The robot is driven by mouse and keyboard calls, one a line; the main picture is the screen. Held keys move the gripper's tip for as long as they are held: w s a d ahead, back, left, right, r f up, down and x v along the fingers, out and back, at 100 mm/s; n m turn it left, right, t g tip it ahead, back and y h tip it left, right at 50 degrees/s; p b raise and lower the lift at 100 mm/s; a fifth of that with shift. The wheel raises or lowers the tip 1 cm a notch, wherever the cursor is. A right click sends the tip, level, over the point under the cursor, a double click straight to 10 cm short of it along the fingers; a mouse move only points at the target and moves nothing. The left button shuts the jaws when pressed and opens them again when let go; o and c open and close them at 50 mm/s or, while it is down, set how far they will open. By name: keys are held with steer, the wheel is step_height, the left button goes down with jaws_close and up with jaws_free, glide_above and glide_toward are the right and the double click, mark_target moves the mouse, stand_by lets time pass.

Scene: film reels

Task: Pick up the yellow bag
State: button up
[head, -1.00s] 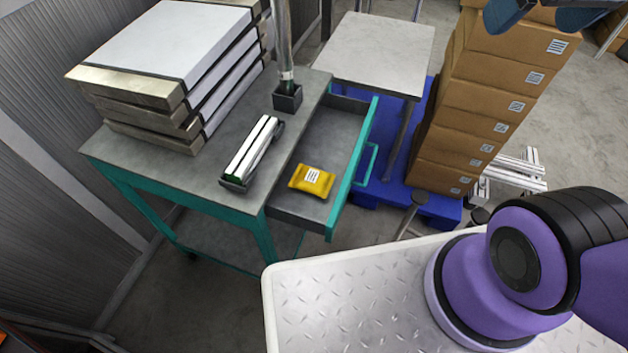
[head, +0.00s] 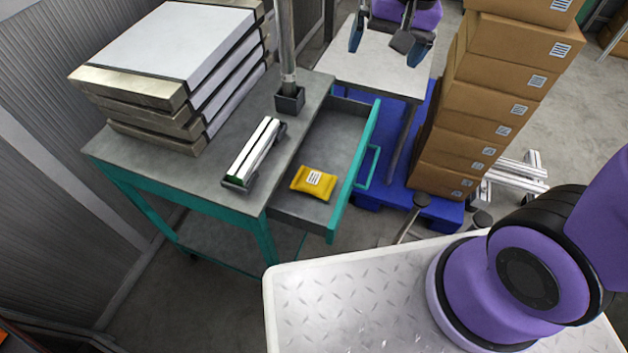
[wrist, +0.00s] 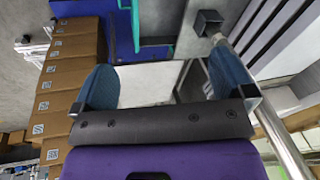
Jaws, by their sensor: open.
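The yellow bag (head: 314,182) has a white label and lies flat in the near end of the open grey drawer (head: 340,140) of the teal cart. My gripper (head: 393,45) is at the top of the head view, in front of the small table beyond the cart, and well away from the bag. Its two blue fingers are apart with nothing between them. In the wrist view my gripper (wrist: 160,85) also shows open and empty, and the bag is not visible there.
Stacked flat cases (head: 180,70), a silver bar piece (head: 254,153) and an upright post (head: 286,50) in a dark socket stand on the cart (head: 222,185). A tall stack of cardboard boxes (head: 480,110) rises right of the drawer. The small table (head: 375,62) looks bare.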

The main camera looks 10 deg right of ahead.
steer(key=w+a+f+m+g, duration=0.1)
steer(key=w+a+f, duration=0.15)
steer(key=f, duration=0.35)
steer(key=w+a+f+m, duration=0.1)
steer(key=a+f, duration=0.3)
steer(key=f, duration=0.3)
steer(key=m+g+h, duration=0.1)
steer(key=m+h, duration=0.1)
glide_above(314, 179)
step_height(314, 179, down, 15)
steer(key=shift+w+f, duration=0.1)
steer(key=shift+f, duration=5.55)
steer(key=c, duration=0.7)
steer(key=shift+r, duration=0.1)
steer(key=shift+c, duration=0.2)
